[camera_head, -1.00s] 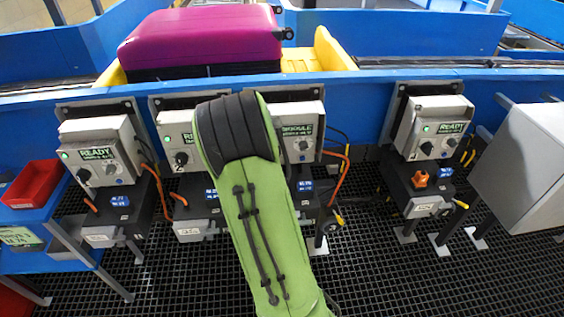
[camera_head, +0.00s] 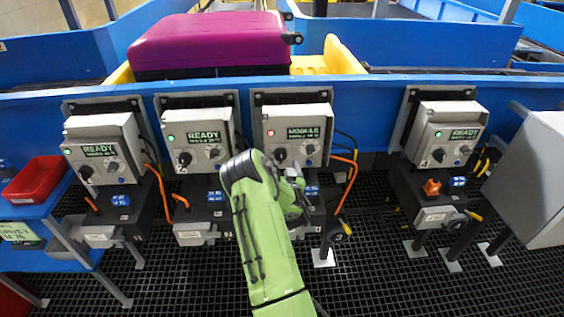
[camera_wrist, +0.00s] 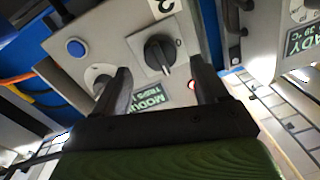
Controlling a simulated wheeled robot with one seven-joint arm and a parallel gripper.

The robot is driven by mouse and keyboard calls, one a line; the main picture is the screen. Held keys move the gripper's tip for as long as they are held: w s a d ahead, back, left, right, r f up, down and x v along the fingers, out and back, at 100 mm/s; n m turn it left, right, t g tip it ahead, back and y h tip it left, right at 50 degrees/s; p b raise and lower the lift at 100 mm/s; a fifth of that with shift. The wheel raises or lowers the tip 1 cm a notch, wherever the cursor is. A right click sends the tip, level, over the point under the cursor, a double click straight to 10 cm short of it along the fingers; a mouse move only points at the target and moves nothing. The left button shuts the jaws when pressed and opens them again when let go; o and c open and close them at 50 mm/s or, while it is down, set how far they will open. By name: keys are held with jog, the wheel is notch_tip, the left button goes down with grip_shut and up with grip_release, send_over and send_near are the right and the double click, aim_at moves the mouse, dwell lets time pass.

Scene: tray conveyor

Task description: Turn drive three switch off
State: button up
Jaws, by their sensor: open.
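The third drive box (camera_head: 262,118) is a grey panel with a screen reading MODULE and a red light. Its black rotary switch (camera_head: 281,155) sits low on the left of the panel. In the wrist view, this switch (camera_wrist: 160,52) lies ahead of my open gripper (camera_wrist: 160,72), between the two fingers and apart from both. A white mark on the knob points down in that picture. In the head view, my gripper (camera_head: 297,192) is partly hidden behind my green arm, just below the third box.
Two similar boxes (camera_head: 97,128) (camera_head: 198,122) stand left and one (camera_head: 450,125) right, their screens reading READY. A blue button (camera_wrist: 76,47) and a grey knob (camera_wrist: 99,76) are beside the switch. Orange cables (camera_head: 347,190) hang right of the third box.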

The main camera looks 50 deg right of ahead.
aim_at(282, 159)
jog(key=x, duration=0.4)
jog(key=shift+b, duration=0.3)
jog(key=c, duration=1.1)
jog(key=shift+o, duration=0.2)
